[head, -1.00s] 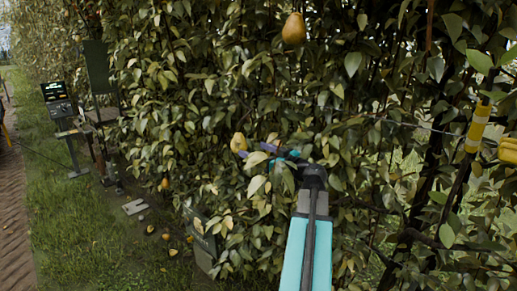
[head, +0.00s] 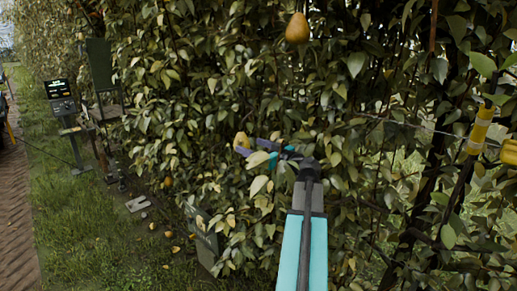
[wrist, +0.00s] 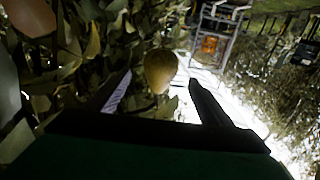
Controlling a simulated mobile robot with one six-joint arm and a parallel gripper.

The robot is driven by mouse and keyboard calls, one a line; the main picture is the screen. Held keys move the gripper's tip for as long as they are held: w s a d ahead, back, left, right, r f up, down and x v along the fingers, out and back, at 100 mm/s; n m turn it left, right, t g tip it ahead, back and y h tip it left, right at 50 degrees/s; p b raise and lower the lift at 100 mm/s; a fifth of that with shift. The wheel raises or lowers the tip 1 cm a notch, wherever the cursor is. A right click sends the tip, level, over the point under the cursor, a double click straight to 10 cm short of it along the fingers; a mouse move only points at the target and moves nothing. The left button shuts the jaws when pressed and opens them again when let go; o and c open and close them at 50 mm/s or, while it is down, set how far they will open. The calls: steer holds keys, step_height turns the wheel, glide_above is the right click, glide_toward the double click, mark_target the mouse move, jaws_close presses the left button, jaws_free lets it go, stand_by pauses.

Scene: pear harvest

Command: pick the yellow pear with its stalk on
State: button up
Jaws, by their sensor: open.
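The yellow pear (head: 242,140) hangs among the leaves of the hedge in the middle of the head view. In the wrist view the pear (wrist: 160,70) lies ahead of and between the two open fingers, a little beyond their tips. My gripper (head: 258,150) reaches left toward the pear, with its finger ends close beside it; I cannot tell whether they touch it. In the wrist view my gripper (wrist: 160,88) is open with nothing clamped in it. The pear's stalk is not clear in either view.
An orange-brown pear (head: 297,28) hangs higher up. Dense leaves surround my gripper, and a wire (head: 400,122) crosses at right. A dark green panel (head: 201,238) stands low at the hedge. Several fruits lie on the grass. A post with a screen (head: 60,92) stands at left.

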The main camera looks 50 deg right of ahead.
mark_target(236, 139)
steer(key=w, duration=0.3)
steer(key=w+p, duration=0.1)
steer(key=w, duration=0.6)
steer(key=shift+d+p, duration=0.35)
steer(key=shift+p, duration=0.05)
steer(key=c, duration=1.3)
